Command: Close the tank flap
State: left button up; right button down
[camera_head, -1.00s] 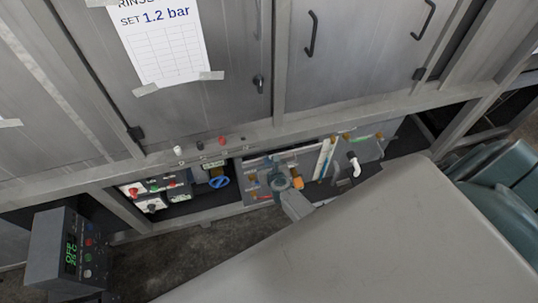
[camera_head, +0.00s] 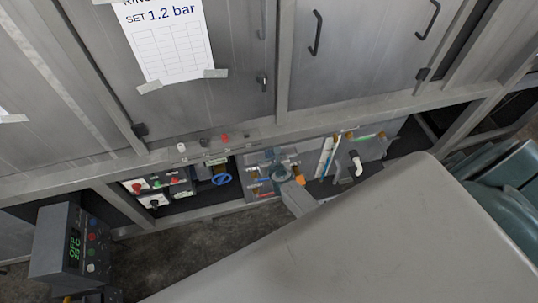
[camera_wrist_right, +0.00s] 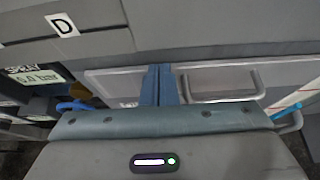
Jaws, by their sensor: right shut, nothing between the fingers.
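My right gripper (camera_head: 276,174) is low at the frame's lower opening in the head view, in front of a grey panel (camera_head: 257,188). In the right wrist view its blue fingers (camera_wrist_right: 159,84) are together and empty. They point at a pale panel (camera_wrist_right: 112,84) with a bar handle (camera_wrist_right: 220,97) just right of the fingers. I cannot tell whether this panel is the tank flap, whether it stands open, or whether the fingers touch it. My left gripper is not in view.
A blue ring handle (camera_head: 221,179) and a red-knobbed box (camera_head: 139,187) sit left of the gripper. A white pipe (camera_head: 357,163) is to its right. A dark control box (camera_head: 60,247) stands at left. Closed cabinet doors (camera_head: 352,55) rise above the opening.

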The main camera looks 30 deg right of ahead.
jog(key=p+v, duration=0.3)
jog(key=v, duration=0.7)
jog(key=shift+s+a+p, duration=0.15)
jog(key=shift+s+p, duration=0.2)
jog(key=shift+p, duration=0.05)
jog(key=shift+r, duration=0.15)
